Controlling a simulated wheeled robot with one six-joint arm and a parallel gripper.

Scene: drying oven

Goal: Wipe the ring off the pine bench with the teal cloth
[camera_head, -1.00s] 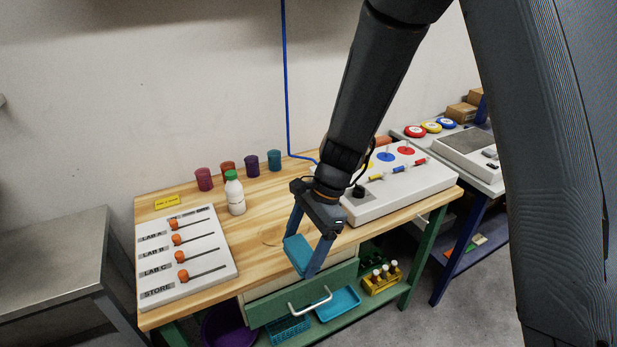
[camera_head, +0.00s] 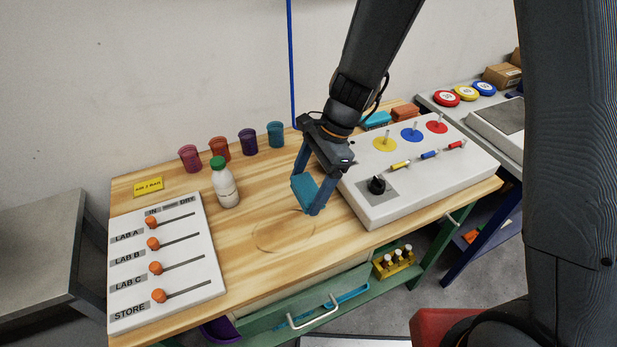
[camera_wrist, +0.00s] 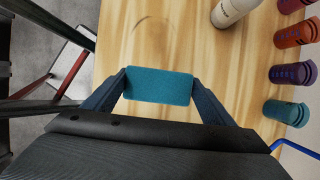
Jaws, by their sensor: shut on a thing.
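The teal cloth (camera_head: 308,193) is a flat folded block between the fingers of my gripper (camera_head: 310,196), which is shut on it. In the wrist view the cloth (camera_wrist: 159,86) spans the gap between both fingertips. The pine bench (camera_head: 250,300) lies below. A faint brown ring (camera_head: 284,236) marks its wood, to the left of and nearer than the cloth. Part of the ring (camera_wrist: 154,22) shows at the top of the wrist view. The cloth looks close above the bench, apart from the ring; contact with the wood cannot be told.
A green-capped white bottle (camera_head: 226,185) stands left of the gripper. Several coloured cups (camera_head: 220,149) line the back. A slider board (camera_head: 165,262) lies at left. A white control panel (camera_head: 420,170) lies close on the right, with teal and orange blocks behind it. A drawer (camera_head: 310,315) is at the front.

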